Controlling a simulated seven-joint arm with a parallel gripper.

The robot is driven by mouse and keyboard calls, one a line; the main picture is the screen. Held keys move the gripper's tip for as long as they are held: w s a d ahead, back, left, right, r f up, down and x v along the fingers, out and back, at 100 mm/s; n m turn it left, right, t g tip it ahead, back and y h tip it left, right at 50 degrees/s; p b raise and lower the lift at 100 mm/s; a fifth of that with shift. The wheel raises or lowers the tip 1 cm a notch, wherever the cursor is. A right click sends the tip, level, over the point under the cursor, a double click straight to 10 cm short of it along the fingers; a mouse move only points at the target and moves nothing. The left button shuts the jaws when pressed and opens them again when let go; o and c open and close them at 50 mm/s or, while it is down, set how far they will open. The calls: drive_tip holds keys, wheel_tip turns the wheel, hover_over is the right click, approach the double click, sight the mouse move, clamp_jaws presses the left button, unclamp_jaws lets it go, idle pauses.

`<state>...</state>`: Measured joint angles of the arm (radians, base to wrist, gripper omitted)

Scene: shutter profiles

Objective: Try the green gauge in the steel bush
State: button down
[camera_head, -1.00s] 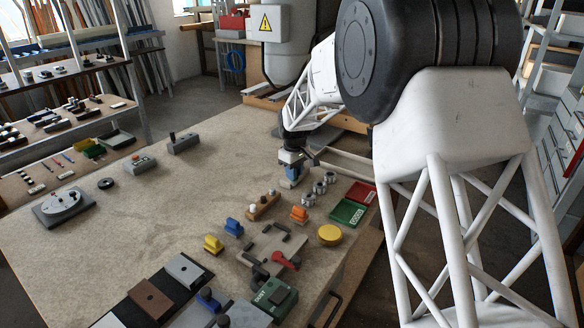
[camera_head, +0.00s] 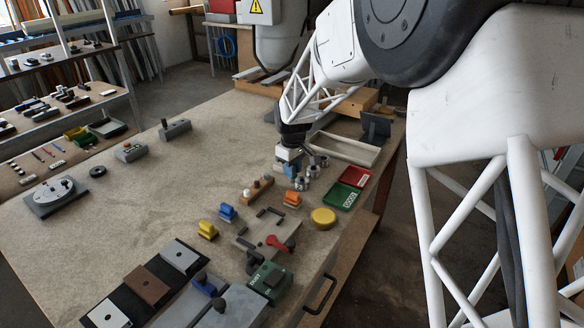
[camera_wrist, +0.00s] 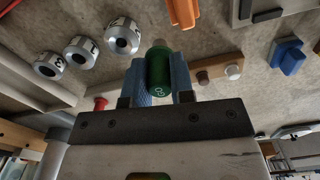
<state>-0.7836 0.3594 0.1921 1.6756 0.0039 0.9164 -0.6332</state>
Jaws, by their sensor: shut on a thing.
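My gripper (camera_wrist: 160,82) has blue fingers shut on the green gauge (camera_wrist: 158,67), a green cylinder with a pale mark and a greyish tip. In the head view my gripper (camera_head: 289,172) hangs over the table beside the bushes; the gauge is hard to make out there. Three steel bushes with dark bores and marks stand in a row: one (camera_wrist: 122,36) closest to the gauge in the wrist view, a middle one (camera_wrist: 80,52) and a far one (camera_wrist: 48,65). They also show in the head view (camera_head: 313,171). The gauge is apart from all of them.
An orange block (camera_head: 292,199), a yellow disc (camera_head: 323,218), green (camera_head: 343,196) and red (camera_head: 355,177) trays and a clamp fixture (camera_head: 268,231) are nearby.

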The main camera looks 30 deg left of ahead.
drive_tip(key=shift+w, duration=0.1)
idle(0.5)
drive_tip(key=w+r, duration=0.3)
drive_tip(key=w, duration=1)
drive_tip(key=shift+w+d+r, duration=0.2)
drive_tip(key=shift+d+r, duration=0.05)
drive_tip(key=shift+f, duration=2.7)
drive_tip(key=shift+f, duration=1.6)
idle(1.6)
